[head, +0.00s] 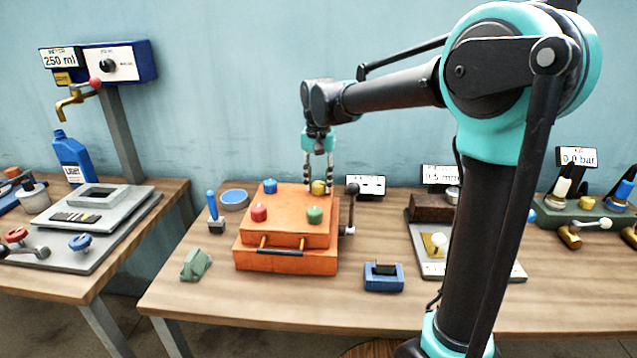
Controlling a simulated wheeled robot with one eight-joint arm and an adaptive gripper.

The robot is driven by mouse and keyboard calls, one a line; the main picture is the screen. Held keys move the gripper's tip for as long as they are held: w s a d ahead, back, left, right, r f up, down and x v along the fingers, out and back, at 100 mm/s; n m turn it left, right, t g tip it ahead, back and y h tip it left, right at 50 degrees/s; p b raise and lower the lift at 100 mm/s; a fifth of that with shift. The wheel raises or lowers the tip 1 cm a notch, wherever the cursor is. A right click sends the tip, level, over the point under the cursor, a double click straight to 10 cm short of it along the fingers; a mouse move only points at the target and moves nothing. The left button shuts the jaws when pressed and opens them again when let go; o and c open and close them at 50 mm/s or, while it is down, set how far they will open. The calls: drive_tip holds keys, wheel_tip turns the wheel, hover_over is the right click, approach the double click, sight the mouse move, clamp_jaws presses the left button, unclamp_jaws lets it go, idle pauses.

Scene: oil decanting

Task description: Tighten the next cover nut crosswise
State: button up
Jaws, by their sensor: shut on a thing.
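An orange two-tier housing (287,261) with a cover (285,222) stands on the wooden table. Cover nuts sit at its corners: a blue nut (270,186) back left, a red nut (259,212) front left, a green nut (315,215) front right and a yellow nut (319,187) back right. My gripper (318,180) reaches down from above at the back right corner, with its fingers shut around the yellow nut. The fingers partly cover that nut. How tight any nut is cannot be told.
A dark lever (351,205) stands right beside the housing. A blue-handled tool (213,212), blue dish (234,199), green block (196,264) and blue block (384,277) lie around it. A gauge fixture (440,243) stands further right. The table's front strip is mostly clear.

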sight(318, 184)
drive_tip(key=shift+m, duration=1.1)
drive_tip(key=o, duration=1.2)
drive_tip(key=shift+c, duration=0.2)
wheel_tip(318, 184, up, 12)
